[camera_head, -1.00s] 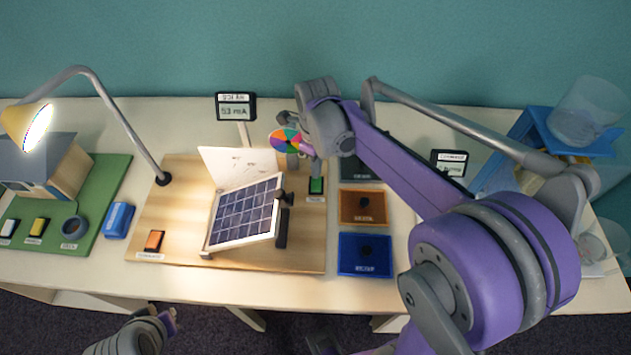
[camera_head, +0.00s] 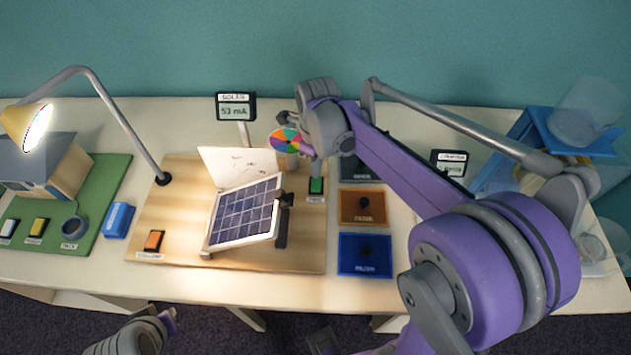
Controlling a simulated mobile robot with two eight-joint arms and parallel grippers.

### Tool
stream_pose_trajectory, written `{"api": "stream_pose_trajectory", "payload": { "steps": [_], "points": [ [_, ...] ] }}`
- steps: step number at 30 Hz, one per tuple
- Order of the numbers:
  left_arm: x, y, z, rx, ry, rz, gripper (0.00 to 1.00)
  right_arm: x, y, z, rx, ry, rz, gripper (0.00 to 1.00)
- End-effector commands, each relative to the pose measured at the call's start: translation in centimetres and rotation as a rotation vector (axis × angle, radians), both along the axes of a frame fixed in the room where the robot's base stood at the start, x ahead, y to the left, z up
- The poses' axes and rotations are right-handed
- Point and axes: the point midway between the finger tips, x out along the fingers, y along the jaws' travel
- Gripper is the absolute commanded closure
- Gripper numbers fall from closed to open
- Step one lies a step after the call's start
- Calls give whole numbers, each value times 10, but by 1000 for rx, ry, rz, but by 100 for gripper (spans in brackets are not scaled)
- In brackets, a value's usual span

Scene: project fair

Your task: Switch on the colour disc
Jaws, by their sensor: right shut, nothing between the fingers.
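The colour disc (camera_head: 285,140), with coloured wedges, stands on a small post at the back of the wooden board. A green switch (camera_head: 316,185) with a label sits just below and right of it. My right gripper (camera_head: 308,152) is shut and empty, over the board between the disc and the green switch; its fingertips are small and partly hidden by the wrist, and I cannot tell whether they touch anything. My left gripper (camera_head: 168,318) is low at the front, below the table edge; its fingers are too unclear to judge.
A tilted solar panel (camera_head: 243,212) and an orange switch (camera_head: 153,241) are on the wooden board (camera_head: 180,200). A lit yellow lamp (camera_head: 28,125) arches over the left. A meter (camera_head: 236,107) reads 53 mA. Coloured tiles with knobs, such as the blue one (camera_head: 350,262), lie right of the board.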

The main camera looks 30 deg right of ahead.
Motion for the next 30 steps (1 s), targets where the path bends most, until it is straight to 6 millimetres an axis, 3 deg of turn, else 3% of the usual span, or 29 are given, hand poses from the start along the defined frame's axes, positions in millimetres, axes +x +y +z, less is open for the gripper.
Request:
{"api": "stream_pose_trajectory", "payload": {
  "steps": [17,30],
  "points": [
    [-1,0,-5,0,3,0,100,0,0,-7,0,0,0,100],
    [6,0,18,0,-10,0,100,0,0,24,0,-1,0,100]
  ]
}}
